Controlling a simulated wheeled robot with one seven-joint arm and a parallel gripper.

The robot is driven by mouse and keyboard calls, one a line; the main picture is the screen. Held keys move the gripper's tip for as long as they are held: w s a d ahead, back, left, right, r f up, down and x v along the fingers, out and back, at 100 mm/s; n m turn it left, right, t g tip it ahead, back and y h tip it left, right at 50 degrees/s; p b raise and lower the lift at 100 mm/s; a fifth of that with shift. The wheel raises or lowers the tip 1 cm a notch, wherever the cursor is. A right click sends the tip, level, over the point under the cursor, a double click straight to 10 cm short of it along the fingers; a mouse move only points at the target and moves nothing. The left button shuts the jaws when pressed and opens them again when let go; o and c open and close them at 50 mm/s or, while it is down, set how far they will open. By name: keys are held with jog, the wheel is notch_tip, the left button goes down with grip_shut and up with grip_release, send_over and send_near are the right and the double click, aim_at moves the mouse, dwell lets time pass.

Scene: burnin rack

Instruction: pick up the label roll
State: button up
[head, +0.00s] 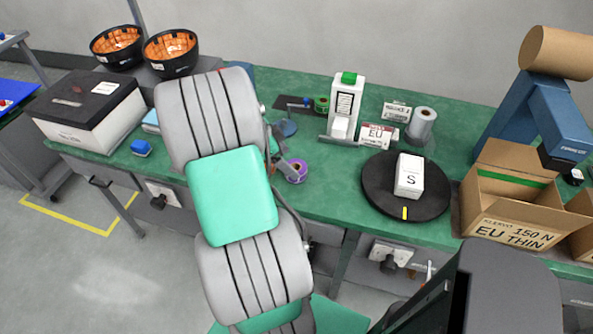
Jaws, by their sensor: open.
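A pale grey-white roll (421,125), which looks like the label roll, stands on the green bench near the back right. It is just right of the small printed EU card (378,135) and behind the black turntable. Its near side and top opening show. My arm rises through the left-centre of the view. My gripper does not show; the arm links may hide it. Nothing is seen touching the pale roll.
A white box marked S (409,176) sits on the black turntable (376,190). A white dispenser with a green top (346,102) stands left of the cards. An open carton (510,230) and a blue machine (558,118) crowd the right. Orange-lined bowls (170,52) stand back left.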

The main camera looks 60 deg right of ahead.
aim_at(296, 167)
jog(key=p+x, duration=0.1)
jog(key=x, duration=0.5)
jog(key=shift+w+d+f, duration=0.15)
jog(key=shift+d+f, duration=0.05)
jog(key=shift+d, duration=0.05)
jog(key=shift+c, duration=0.3)
jog(key=c, duration=1.4)
jog(key=shift+r, duration=0.15)
jog(key=shift+c, duration=0.2)
